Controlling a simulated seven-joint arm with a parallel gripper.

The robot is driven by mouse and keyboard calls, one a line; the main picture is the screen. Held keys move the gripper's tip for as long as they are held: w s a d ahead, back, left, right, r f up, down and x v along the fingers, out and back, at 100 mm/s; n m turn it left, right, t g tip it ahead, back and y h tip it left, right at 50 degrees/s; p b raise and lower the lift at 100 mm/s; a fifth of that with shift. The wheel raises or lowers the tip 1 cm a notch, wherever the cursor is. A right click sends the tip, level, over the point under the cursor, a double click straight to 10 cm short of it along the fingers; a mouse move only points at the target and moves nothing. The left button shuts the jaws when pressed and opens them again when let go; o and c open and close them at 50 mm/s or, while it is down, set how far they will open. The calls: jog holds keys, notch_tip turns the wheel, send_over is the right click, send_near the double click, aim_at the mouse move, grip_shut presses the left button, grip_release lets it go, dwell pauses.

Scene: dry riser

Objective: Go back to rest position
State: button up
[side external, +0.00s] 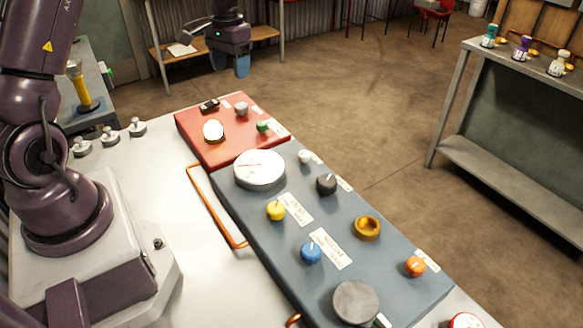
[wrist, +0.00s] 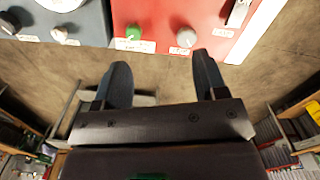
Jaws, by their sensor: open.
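My gripper (side external: 242,68) hangs in the air above and beyond the far end of the red panel (side external: 190,128) in the side external view. Its fingers are dark blue and point down. In the wrist view the two fingers of my gripper (wrist: 160,82) stand apart with nothing between them. The red panel (wrist: 215,15) shows at the top of the wrist view, ahead of the fingertips and apart from them. No separate task object or rest marker is visible.
A blue-grey panel (side external: 287,250) with a round white gauge (side external: 260,169) and several coloured knobs lies on the white table (side external: 150,200). An orange handle (side external: 213,205) runs along its edge. A side bench (side external: 480,110) stands right; open floor (side external: 360,110) lies between.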

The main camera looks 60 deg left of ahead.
jog(key=s+d+r+m+t, duration=0.1)
jog(key=s+d+r+t, duration=0.1)
jog(key=s+d+r, duration=0.2)
jog(key=s+d+r+m+t, duration=0.1)
jog(key=s+d+r+t, duration=0.1)
jog(key=s+d+r, duration=0.3)
jog(key=s+d+r+m+t, duration=0.1)
jog(key=s+d+r+t, duration=0.1)
jog(key=s+d+r, duration=0.3)
jog(key=s+d, duration=0.4)
jog(key=d, duration=0.5)
jog(key=shift+s+r+m, duration=0.2)
jog(key=shift+r+m, duration=0.05)
jog(key=shift+m, duration=0.15)
jog(key=n+g, duration=0.3)
jog(key=g, duration=0.3)
send_near(241, 105)
jog(key=f, duration=0.9)
jog(key=shift+s+d+f, duration=0.15)
jog(key=shift+s+f, duration=0.05)
jog(key=shift+f, duration=0.05)
